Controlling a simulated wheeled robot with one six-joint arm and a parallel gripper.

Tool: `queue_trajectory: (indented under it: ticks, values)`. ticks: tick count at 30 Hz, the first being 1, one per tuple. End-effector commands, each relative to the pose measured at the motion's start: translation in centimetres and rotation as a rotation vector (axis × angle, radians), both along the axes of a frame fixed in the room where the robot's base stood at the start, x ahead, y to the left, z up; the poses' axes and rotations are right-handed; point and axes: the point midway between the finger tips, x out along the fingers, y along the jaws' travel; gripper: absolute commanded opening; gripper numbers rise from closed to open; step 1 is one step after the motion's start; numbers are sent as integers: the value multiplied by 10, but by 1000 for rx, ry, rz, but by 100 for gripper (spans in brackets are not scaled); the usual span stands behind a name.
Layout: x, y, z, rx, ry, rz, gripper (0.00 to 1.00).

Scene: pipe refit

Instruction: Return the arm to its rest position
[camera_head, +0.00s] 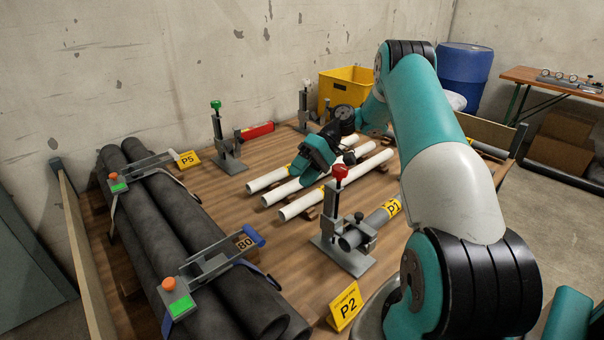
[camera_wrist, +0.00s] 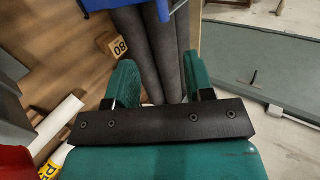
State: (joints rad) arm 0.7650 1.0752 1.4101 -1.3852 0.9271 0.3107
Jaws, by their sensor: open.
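My arm (camera_head: 430,110) is teal and white and reaches from the right foreground over the wooden table, bent at the elbow. My gripper (camera_head: 305,170) hangs in front of and above the white pipes (camera_head: 330,184). In the wrist view its two teal fingers (camera_wrist: 161,80) are apart with nothing held between them. Dark pipes (camera_wrist: 164,50) show beyond that gap. Whether the gripper touches the white pipes cannot be told.
A clamp stand with a red knob (camera_head: 341,172) holds a grey pipe (camera_head: 371,224) near my arm. A green-knobbed stand (camera_head: 216,105) is behind. Thick dark pipes (camera_head: 190,235) lie strapped at left. A yellow crate (camera_head: 347,84) and blue barrel (camera_head: 464,72) stand at the back.

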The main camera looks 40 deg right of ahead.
Motion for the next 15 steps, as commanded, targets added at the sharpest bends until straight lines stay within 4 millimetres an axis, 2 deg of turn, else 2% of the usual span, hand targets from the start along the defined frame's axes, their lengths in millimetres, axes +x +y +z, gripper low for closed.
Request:
queue_trajectory:
  ticks: [11,15]
  values:
    - [0,0,0,0,0,0,48]
    - [5,14,13,-18,-4,17,48]
